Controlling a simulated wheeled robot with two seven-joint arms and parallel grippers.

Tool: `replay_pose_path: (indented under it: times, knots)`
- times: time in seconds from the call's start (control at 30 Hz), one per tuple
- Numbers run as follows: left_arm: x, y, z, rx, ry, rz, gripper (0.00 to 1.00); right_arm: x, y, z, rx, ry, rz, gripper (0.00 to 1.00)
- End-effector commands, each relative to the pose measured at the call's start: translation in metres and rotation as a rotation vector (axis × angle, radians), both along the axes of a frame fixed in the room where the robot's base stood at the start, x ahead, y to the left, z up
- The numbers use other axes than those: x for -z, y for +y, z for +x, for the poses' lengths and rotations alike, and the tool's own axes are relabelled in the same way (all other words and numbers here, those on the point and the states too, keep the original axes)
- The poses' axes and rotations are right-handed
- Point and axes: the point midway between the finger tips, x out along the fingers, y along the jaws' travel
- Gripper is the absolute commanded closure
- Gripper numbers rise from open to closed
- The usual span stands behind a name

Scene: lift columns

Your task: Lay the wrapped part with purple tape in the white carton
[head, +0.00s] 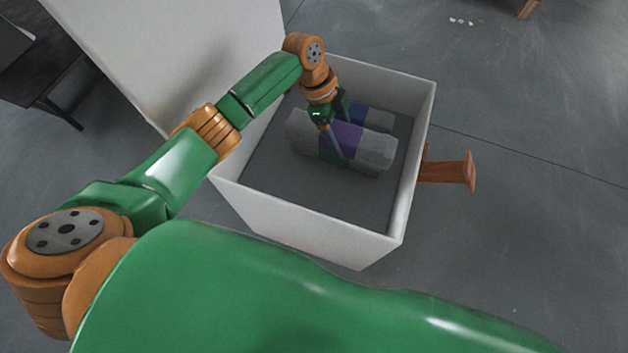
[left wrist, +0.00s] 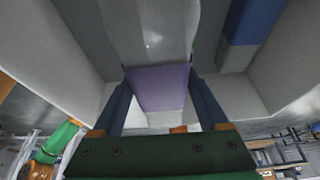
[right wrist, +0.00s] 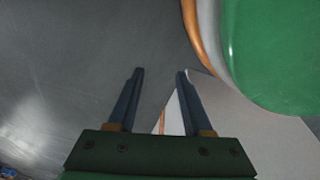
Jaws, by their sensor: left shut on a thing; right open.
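The wrapped part with purple tape (head: 371,149) is a pale grey bundle with a purple band, inside the white carton (head: 300,228). My left gripper (head: 338,142) reaches down into the carton and is shut on this part at its purple band. In the left wrist view the purple band (left wrist: 160,88) lies between the two fingers. Whether the part touches the carton floor I cannot tell. My right gripper (right wrist: 155,75) is open and empty, seen only in the right wrist view, with grey floor and a pale panel beyond it.
A second wrapped part with blue tape (head: 372,117) lies in the carton behind the purple one; it also shows in the left wrist view (left wrist: 245,22). The front part of the carton floor is bare. A brown wooden piece (head: 448,170) stands out beyond the carton's right wall.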

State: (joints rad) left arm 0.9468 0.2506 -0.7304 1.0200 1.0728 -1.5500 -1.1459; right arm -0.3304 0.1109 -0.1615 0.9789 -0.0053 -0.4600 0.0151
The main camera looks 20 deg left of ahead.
Motion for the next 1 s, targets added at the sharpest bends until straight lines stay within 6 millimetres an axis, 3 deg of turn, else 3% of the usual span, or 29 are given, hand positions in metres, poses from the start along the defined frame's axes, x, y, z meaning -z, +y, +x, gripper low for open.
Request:
replay_pose_path:
  times: [0.17, 0.2, 0.33, 0.47, 0.63, 0.97, 1.0]
  knots:
    - [0.02, 0.018, -0.048, 0.001, 0.004, 0.002, 1.0, -0.005, -0.008, -0.008, 0.0, 0.001, -0.01, 0.5]
    - [0.036, 0.02, -0.056, -0.001, 0.007, 0.002, 1.0, 0.0, -0.006, -0.006, 0.0, -0.001, -0.007, 0.5]
    - [0.063, 0.027, -0.076, -0.001, 0.004, -0.001, 1.0, 0.002, -0.002, -0.003, 0.001, -0.001, -0.003, 0.5]
    - [0.076, 0.03, -0.086, -0.001, 0.0, -0.001, 1.0, 0.002, 0.0, 0.0, 0.0, -0.001, 0.0, 0.5]
    - [0.109, 0.032, -0.09, -0.002, 0.0, -0.002, 1.0, 0.007, 0.01, 0.012, 0.0, -0.005, 0.013, 0.5]
    - [0.112, 0.032, -0.09, 0.0, -0.002, -0.001, 1.0, 0.003, 0.013, 0.015, 0.0, -0.002, 0.017, 0.5]
    - [0.113, 0.032, -0.09, 0.0, -0.001, 0.0, 0.2, 0.003, 0.013, 0.015, 0.0, -0.003, 0.017, 0.5]
